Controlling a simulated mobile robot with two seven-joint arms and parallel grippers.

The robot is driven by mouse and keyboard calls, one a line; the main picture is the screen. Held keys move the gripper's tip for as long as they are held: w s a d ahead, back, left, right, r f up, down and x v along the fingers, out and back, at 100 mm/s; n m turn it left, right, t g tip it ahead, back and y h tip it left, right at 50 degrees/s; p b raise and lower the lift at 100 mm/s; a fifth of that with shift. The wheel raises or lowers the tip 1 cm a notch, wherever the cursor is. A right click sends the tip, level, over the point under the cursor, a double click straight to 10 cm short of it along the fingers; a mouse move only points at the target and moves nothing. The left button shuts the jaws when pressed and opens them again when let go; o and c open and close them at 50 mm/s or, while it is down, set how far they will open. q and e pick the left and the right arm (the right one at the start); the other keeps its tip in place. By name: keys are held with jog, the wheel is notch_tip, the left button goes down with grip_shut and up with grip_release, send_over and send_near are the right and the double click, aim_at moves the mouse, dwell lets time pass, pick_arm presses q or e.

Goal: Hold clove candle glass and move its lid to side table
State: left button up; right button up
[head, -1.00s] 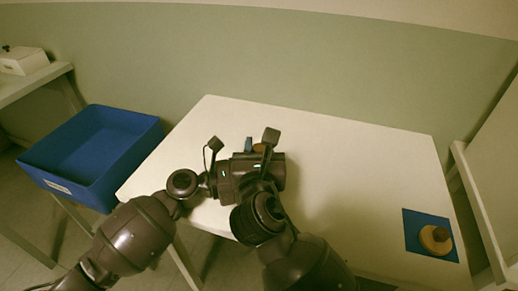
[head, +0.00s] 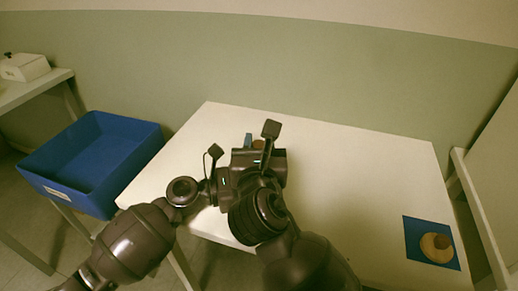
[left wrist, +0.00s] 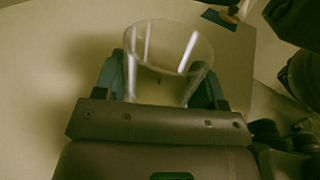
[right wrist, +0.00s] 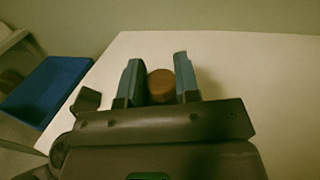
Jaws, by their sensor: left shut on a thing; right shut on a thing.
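My left gripper (left wrist: 165,75) is shut on a clear candle glass (left wrist: 168,62), with one finger on each side. A small dark wick shows inside, and no lid shows on its rim in the left wrist view. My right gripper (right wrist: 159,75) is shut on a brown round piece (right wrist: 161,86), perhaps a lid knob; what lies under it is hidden. In the head view both grippers are close together over the white table, and the glass is hidden there. A tan disc lid with a brown knob (head: 437,246) rests on a blue mat (head: 414,235).
The white table (head: 350,170) is clear between my grippers and the mat. A blue bin (head: 85,160) stands left of it. A side table (head: 40,85) with a white box (head: 25,67) is at the far left. A pale panel (head: 490,180) stands along the right.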

notch_tip(320, 180, up, 2)
jog(key=shift+r, duration=0.2)
pick_arm(q)
jog(key=o, duration=1.3)
jog(key=shift+o, duration=0.2)
